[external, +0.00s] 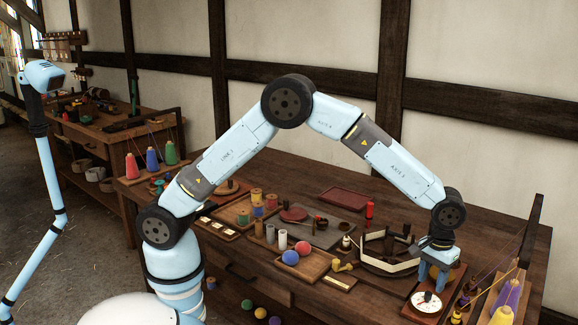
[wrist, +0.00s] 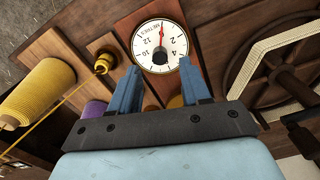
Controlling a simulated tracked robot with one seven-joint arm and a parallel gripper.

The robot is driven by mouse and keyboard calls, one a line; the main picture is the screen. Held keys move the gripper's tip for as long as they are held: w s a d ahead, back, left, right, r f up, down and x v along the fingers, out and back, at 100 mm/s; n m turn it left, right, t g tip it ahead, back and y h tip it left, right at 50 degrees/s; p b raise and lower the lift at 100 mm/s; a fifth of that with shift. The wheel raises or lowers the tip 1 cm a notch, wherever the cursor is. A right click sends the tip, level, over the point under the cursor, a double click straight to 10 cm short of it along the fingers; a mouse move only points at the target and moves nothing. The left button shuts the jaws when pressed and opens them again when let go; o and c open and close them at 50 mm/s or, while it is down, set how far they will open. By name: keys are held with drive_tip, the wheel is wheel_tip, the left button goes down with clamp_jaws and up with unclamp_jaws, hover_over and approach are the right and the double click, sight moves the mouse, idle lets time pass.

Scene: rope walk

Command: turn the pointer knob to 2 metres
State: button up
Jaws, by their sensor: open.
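The dial (wrist: 150,36) has a round white face with black numbers and the word METRES, set on a brown wooden board. A black knob (wrist: 160,58) sits low on the face as this view shows it. Its thin red pointer (wrist: 162,34) points up in the wrist view, between METRES and the 2. The dial also shows in the external view (external: 420,305), at the bench's front right. My gripper (external: 431,284) is just above the dial. In the wrist view its blue fingers (wrist: 160,67) are apart, one on each side of the knob, with nothing between them.
A wooden wheel (wrist: 285,70) is close on the right. Purple cones (external: 508,292) stand right of the dial. Two balls (external: 290,257) lie left along the bench.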

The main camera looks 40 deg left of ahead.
sight(429, 293)
drive_tip(key=shift+f, duration=2)
clamp_jaws()
